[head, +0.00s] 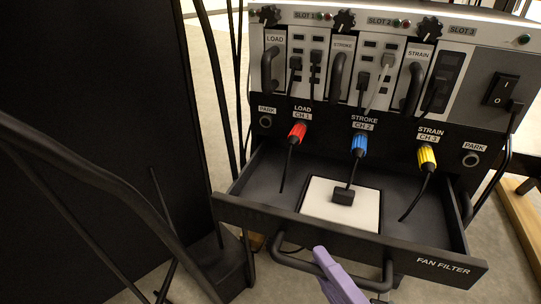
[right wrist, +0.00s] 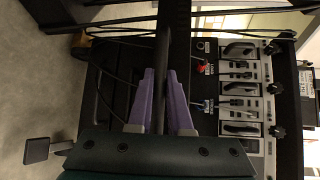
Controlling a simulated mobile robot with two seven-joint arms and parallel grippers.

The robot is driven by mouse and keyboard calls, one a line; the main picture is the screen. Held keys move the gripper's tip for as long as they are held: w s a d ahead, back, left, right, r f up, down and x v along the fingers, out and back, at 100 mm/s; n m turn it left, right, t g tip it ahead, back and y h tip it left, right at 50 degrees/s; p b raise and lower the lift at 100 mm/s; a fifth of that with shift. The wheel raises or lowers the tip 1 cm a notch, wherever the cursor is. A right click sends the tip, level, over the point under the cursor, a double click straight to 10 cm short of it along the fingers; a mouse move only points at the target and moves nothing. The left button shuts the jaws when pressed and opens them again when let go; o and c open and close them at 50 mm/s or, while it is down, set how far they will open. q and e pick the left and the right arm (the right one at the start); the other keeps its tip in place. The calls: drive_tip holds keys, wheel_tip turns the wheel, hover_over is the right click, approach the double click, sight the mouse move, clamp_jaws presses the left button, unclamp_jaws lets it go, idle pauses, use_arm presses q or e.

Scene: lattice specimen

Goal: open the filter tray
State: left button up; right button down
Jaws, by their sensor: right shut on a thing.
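The filter tray (head: 255,215) is a dark drawer labelled FAN FILTER below the instrument panel. It stands pulled well out, with its inside in view. Inside lies a white filter pad (head: 318,208) with a dark frame. The tray's black bar handle (head: 300,264) runs along the front's lower edge. My right gripper (head: 322,252) has purple fingers at this handle. In the right wrist view, the fingers of this gripper (right wrist: 160,74) lie on both sides of the dark handle bar (right wrist: 163,45), shut on it. My left gripper is not in view.
Red (head: 297,132), blue (head: 358,144) and yellow (head: 427,157) plugs sit in the panel above the tray, their cables hanging into it. A black connector (head: 343,196) hangs over the pad. A large black panel (head: 90,110) stands at left. Floor shows beside the tray.

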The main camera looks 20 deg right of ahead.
drive_tip(key=shift+s+a, duration=0.15)
drive_tip(key=c, duration=0.8)
unclamp_jaws()
drive_tip(key=shift+c, duration=0.2)
drive_tip(key=s+r+p, duration=0.1)
drive_tip(key=s+p, duration=0.1)
drive_tip(key=s, duration=0.7)
drive_tip(key=shift+s+r+p, duration=0.25)
drive_tip(key=shift+s+p, duration=0.1)
drive_tip(key=shift+s, duration=0.05)
